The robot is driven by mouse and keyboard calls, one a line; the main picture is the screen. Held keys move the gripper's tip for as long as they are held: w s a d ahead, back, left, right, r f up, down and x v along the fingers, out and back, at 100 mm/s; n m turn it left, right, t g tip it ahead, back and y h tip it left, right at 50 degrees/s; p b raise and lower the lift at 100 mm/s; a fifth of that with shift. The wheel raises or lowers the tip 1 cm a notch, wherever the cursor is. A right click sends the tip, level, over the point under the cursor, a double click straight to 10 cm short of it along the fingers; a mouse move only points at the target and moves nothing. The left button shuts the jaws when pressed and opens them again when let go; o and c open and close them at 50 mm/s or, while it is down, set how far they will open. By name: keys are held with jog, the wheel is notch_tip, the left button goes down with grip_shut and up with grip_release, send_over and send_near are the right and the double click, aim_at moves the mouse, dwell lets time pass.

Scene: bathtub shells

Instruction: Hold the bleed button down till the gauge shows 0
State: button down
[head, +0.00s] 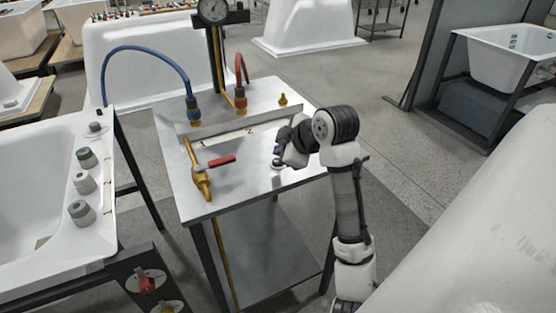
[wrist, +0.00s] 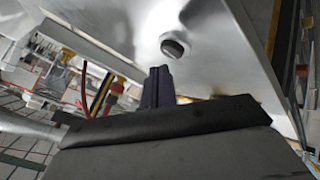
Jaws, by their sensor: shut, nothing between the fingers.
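The bleed button (head: 277,163) is a small round knob with a pale collar on the metal bench top, partly hidden by my gripper in the head view. In the wrist view the button (wrist: 174,46) is a dark disc with a light ring, just beyond my fingertips. My gripper (head: 279,151) is shut and empty, close over the button. Its dark fingers also show in the wrist view (wrist: 160,72). I cannot tell whether the tips touch the button or whether it is pressed. The gauge (head: 213,10) is a round dial on a post; its reading is too small to make out.
The bench top (head: 245,190) carries a brass valve with a red lever (head: 221,161), a blue hose (head: 150,50) and a red hose (head: 243,70) on fittings. A white tub (head: 30,190) stands left. Another white shell (head: 480,210) is near on the right.

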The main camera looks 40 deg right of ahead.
jog(key=shift+f, duration=0.15)
jog(key=shift+f+b, duration=0.3)
jog(key=shift+b, duration=0.05)
jog(key=shift+f+b, duration=0.3)
jog(key=shift+f, duration=0.15)
dwell(2.0)
jog(key=shift+r, duration=0.1)
jog(key=shift+r+p, duration=0.6)
jog(key=shift+r, duration=0.2)
jog(key=shift+r+p, duration=1.9)
jog(key=shift+r, duration=0.65)
